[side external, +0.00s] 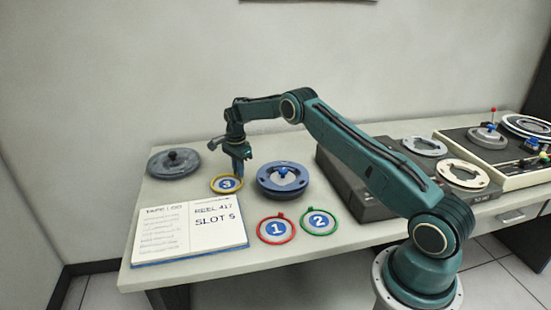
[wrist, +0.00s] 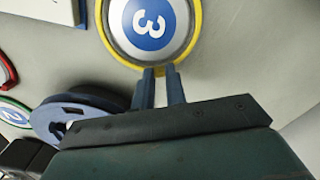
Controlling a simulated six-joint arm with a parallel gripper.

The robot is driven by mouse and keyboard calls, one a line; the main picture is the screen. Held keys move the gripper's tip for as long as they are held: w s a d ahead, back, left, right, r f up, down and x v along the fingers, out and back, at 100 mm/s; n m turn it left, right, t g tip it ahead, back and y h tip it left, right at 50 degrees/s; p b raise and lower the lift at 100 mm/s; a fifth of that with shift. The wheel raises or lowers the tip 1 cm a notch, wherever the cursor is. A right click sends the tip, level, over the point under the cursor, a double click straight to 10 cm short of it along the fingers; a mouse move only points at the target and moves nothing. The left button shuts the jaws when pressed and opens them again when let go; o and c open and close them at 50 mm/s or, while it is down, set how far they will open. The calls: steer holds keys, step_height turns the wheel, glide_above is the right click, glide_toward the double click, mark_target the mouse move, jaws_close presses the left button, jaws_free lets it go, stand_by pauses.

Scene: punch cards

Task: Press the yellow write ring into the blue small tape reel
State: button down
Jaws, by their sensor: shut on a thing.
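The yellow write ring (side external: 226,184) lies at the table's middle left, around a disc with a blue "3" label. My gripper (side external: 239,170) is above its back edge. In the wrist view, my gripper's two fingers (wrist: 160,72) are close together on the rim of the yellow write ring (wrist: 197,38), shut on it. Part of the blue reel (wrist: 75,115) also shows at left in the wrist view, partly hidden by my gripper.
A red ring (side external: 276,230) labelled 1 and a green ring (side external: 319,222) labelled 2 lie in front of the reel. An open log book (side external: 190,233) lies at front left. A grey reel (side external: 173,162) is at back left. A dark case (side external: 340,180) stands right.

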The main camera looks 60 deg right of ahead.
steer(key=shift+r, duration=2.55)
steer(key=s+d+r+m, duration=0.3)
steer(key=s+d+r, duration=0.1)
steer(key=s, duration=0.5)
steer(key=s+d+r+m, duration=0.3)
steer(key=s+d+r, duration=0.1)
steer(key=s, duration=0.6)
steer(key=shift+s+r, duration=0.2)
steer(key=shift+f, duration=0.15)
steer(key=shift+f, duration=2.35)
steer(key=shift+f, duration=1.3)
